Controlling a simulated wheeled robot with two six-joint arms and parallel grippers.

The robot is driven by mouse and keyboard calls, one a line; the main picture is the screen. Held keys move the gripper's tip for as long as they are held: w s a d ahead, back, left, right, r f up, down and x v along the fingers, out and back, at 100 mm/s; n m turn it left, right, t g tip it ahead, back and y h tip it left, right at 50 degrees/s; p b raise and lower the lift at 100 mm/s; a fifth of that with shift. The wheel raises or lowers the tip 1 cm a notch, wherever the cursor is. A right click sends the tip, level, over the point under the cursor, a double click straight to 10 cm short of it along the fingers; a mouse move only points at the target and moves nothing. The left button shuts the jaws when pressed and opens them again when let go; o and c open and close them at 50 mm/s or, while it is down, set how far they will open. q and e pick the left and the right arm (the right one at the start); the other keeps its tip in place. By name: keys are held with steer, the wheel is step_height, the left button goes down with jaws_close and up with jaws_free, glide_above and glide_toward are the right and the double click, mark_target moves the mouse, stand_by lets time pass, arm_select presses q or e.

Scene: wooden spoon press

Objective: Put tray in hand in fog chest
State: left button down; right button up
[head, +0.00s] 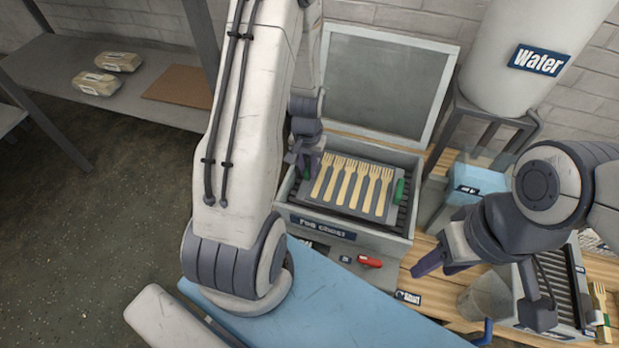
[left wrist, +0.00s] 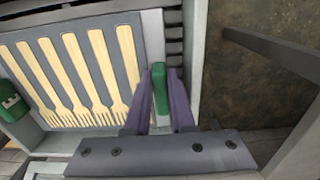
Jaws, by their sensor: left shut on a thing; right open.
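A grey tray (head: 333,200) with several wooden forks lies within the open fog chest (head: 320,229), over the chest's dark slats. The tray also shows in the left wrist view (left wrist: 141,60). It has a green handle on each side; the right handle (head: 398,190) is free. My left gripper (head: 306,165) is shut on the tray's left handle, and the left wrist view shows its purple fingers (left wrist: 160,95) on either side of the green handle. I cannot tell whether the tray rests on the slats. My right gripper (head: 436,266) is open and empty, right of the chest.
The chest's lid (head: 385,82) stands open at the back. A water tank (head: 535,50) on a stand is at the back right. A light blue box (head: 478,178) and a grey bucket (head: 487,297) stand on the right. A red item (head: 369,262) lies before the chest.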

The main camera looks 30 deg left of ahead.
arm_select(q)
step_height(320, 180, down, 2)
steer(key=shift+f+b, duration=0.25)
steer(key=shift+b, duration=0.25)
steer(key=shift+r, duration=0.15)
steer(key=shift+f, duration=0.2)
steer(key=c, duration=1.1)
jaws_free()
steer(key=shift+o, duration=0.2)
arm_select(e)
steer(key=shift+f, duration=0.85)
